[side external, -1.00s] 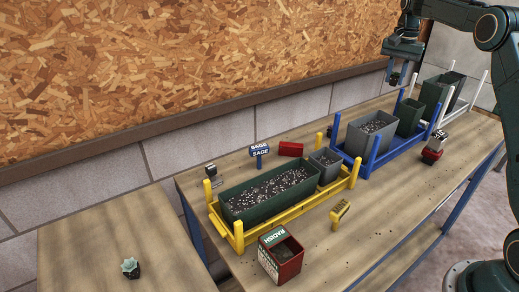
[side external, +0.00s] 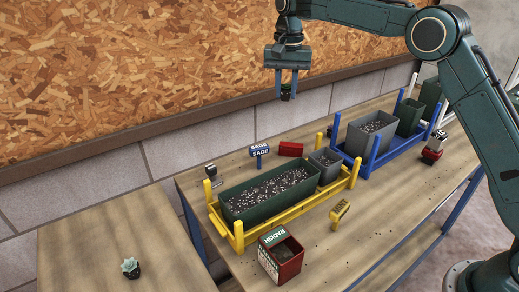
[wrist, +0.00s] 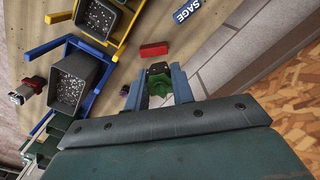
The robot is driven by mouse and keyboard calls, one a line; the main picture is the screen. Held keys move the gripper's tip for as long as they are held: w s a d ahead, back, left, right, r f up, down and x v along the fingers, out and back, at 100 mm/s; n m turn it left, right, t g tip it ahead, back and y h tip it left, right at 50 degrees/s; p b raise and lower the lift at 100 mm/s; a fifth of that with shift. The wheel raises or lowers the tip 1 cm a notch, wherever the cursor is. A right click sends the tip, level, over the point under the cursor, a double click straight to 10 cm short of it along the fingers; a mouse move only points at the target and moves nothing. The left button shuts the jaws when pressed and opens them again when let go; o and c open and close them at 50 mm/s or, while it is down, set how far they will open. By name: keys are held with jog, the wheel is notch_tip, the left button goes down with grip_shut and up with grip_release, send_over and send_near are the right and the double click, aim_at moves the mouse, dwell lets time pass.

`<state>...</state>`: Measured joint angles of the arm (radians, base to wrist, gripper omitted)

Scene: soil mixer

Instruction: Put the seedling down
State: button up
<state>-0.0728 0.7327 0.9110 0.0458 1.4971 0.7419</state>
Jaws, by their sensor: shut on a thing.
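My gripper (side external: 287,86) is shut on a small seedling (side external: 286,92) in a dark pot, held in the air above the back of the workbench near the wall. In the wrist view the seedling's green leaves (wrist: 159,84) show between the two fingers (wrist: 158,88). Another small pale-green plant (side external: 131,268) in a dark pot stands on the separate wooden table (side external: 90,235) at the lower left.
A yellow rack (side external: 290,224) holds a long green planter (side external: 229,204) and a small grey pot (side external: 330,172). A blue rack (side external: 385,156) holds more pots. A red block (side external: 290,149), a SAGE sign (side external: 260,152) and a red RADISH box (side external: 290,268) stand on the workbench (side external: 335,250).

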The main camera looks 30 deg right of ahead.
jog(key=s+a+n, duration=0.2)
jog(key=s+a, duration=0.2)
jog(key=a, duration=1)
jog(key=s+a+n, duration=0.2)
jog(key=s+a, duration=0.3)
jog(key=a, duration=0.8)
jog(key=s+a+n, duration=0.4)
jog(key=s+a, duration=1.6)
jog(key=shift+f, duration=9.95)
jog(key=shift+f, duration=0.15)
jog(key=o, duration=1)
jog(key=shift+c, duration=0.2)
